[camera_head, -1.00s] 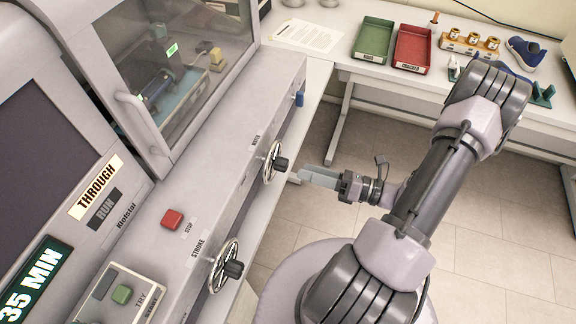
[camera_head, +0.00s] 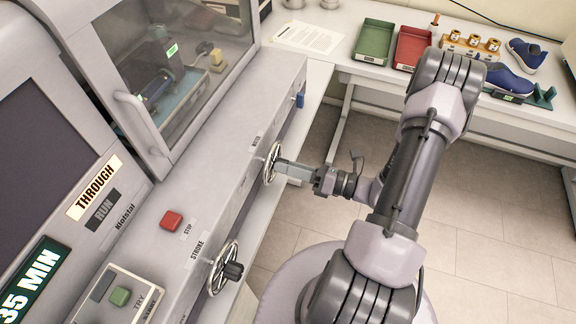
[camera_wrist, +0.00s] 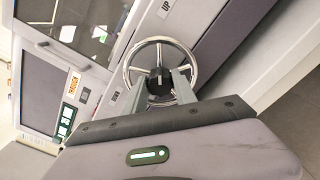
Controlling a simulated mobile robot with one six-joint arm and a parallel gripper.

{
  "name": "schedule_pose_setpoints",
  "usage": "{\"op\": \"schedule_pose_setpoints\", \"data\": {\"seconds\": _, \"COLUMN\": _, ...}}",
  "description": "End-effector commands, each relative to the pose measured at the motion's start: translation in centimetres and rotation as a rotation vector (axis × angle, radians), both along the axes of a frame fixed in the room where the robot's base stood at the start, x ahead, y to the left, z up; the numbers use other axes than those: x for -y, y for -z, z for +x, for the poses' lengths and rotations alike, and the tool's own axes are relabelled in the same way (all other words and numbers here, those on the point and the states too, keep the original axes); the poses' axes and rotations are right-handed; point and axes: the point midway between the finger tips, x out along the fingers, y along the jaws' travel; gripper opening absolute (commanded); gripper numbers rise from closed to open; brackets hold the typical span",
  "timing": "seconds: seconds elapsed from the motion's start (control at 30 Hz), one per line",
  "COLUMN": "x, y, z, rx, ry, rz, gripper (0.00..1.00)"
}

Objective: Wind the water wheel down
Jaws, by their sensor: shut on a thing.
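The water wheel (camera_head: 270,165) is a silver spoked handwheel on the machine's front, below a small label. In the wrist view, the wheel's rim (camera_wrist: 161,39) faces me, and its dark knob (camera_wrist: 159,84) shows between my fingers. My gripper (camera_head: 281,168) reaches the wheel from the right. In the wrist view, my gripper (camera_wrist: 160,83) has one finger on each side of the knob and is shut on it. In the head view, my fingers hide the knob.
A second handwheel (camera_head: 222,268) marked STROKE sits nearer on the same front. A red STOP button (camera_head: 171,220) is on the sloping panel. A side table (camera_head: 340,58) carries a green tray (camera_head: 374,41), a red tray (camera_head: 412,47) and shoes. Floor is clear behind my arm.

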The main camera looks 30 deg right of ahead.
Motion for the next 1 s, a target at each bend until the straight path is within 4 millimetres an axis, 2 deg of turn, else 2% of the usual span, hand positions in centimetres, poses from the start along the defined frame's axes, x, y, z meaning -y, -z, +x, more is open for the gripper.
{"op": "schedule_pose_setpoints", "data": {"seconds": 0.37, "x": 0.00, "y": 0.12, "z": -0.01, "rx": 0.061, "ry": 0.000, "rz": -0.079, "gripper": 0.00}}
{"op": "schedule_pose_setpoints", "data": {"seconds": 1.0, "x": -0.03, "y": 0.25, "z": -0.04, "rx": 0.395, "ry": 0.000, "rz": -0.506, "gripper": 0.00}}
